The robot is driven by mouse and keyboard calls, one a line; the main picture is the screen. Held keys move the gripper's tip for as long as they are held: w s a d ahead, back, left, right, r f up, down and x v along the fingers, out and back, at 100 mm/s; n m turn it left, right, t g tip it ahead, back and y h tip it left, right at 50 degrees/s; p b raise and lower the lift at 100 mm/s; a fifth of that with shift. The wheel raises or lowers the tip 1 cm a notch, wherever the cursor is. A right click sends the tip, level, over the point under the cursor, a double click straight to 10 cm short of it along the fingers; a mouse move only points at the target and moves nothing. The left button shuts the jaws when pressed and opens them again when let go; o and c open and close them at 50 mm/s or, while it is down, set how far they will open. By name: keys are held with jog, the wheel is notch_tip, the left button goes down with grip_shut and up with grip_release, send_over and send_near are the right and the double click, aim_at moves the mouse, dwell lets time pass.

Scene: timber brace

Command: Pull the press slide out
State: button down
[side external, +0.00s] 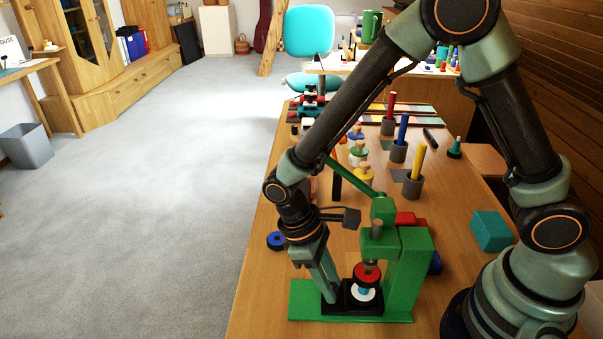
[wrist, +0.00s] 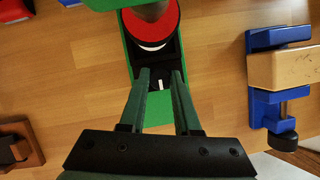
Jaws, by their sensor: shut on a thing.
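The green press (side external: 408,275) stands on the wooden table, its lever (side external: 352,176) slanting up to the left. Its black slide (side external: 367,306) lies on the green base, with a white ring (side external: 363,292) and a red disc (side external: 367,273) above it under the ram. My gripper (side external: 330,297) points down at the slide's left end. In the wrist view, my fingertips (wrist: 161,73) are closed on the slide's black end (wrist: 161,84), which carries a small white mark. The red disc (wrist: 153,22) and white edge show just beyond. The slide's far part is hidden beneath them.
A blue clamp-like tool (wrist: 273,80) holding a wooden block (wrist: 295,68) is at right in the wrist view. A brown object (wrist: 15,145) is at left. Colored pegs in grey holders (side external: 412,186) stand behind the press. A blue ring (side external: 276,240) lies near the table's left edge.

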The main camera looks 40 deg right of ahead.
jog(key=shift+w+a+r, duration=0.1)
jog(key=shift+w, duration=0.05)
jog(key=w+a, duration=0.8)
dwell(0.4)
jog(key=c, duration=0.6)
grip_release()
jog(key=v, duration=1.2)
jog(key=shift+s+a, duration=0.1)
jog(key=shift+s, duration=0.1)
